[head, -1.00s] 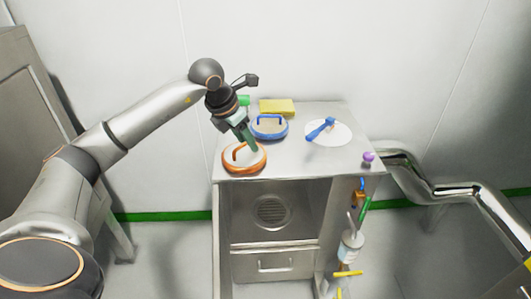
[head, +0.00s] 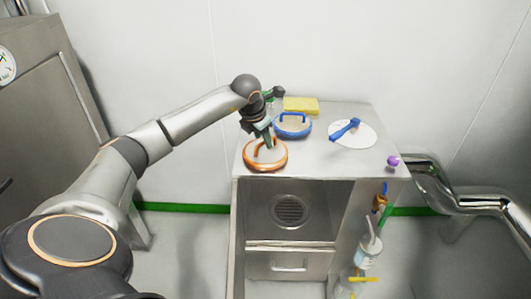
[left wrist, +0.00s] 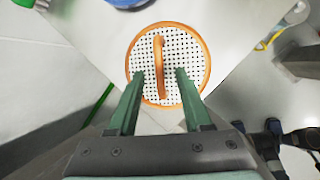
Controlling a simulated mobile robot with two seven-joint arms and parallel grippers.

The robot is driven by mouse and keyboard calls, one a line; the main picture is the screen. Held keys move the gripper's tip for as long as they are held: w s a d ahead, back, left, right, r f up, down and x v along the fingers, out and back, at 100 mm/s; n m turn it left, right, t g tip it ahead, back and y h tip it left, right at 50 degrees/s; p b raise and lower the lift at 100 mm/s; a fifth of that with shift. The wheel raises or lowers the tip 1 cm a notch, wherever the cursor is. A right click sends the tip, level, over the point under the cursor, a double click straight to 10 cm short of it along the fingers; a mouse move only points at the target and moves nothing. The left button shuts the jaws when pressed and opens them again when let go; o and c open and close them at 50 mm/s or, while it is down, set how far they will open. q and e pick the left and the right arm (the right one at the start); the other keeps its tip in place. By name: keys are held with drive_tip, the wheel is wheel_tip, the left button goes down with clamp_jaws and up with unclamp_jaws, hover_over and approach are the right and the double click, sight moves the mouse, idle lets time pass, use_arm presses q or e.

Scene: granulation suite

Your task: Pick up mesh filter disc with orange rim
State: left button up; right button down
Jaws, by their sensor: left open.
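The mesh filter disc with the orange rim (head: 265,155) lies near the front left corner of the steel cabinet top. In the left wrist view the disc (left wrist: 198,60) shows a white perforated face and an upright orange handle (left wrist: 160,68). My left gripper (head: 268,142) is just over the disc and points down. In the left wrist view its two green fingers (left wrist: 157,88) are apart, one on each side of the handle. I cannot tell how far the fingertips are above the mesh. My right gripper is not in view.
A blue-rimmed disc (head: 292,126) lies just behind on the cabinet top (head: 330,160). A yellow block (head: 301,105), a white disc (head: 365,138) with a blue tool (head: 345,129), and a purple knob (head: 393,161) are further off. Bottles and tools hang at the cabinet's right side.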

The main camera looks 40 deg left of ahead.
use_arm(q)
drive_tip(key=shift+x, duration=0.85)
drive_tip(key=shift+c, duration=0.3)
clamp_jaws()
idle(0.5)
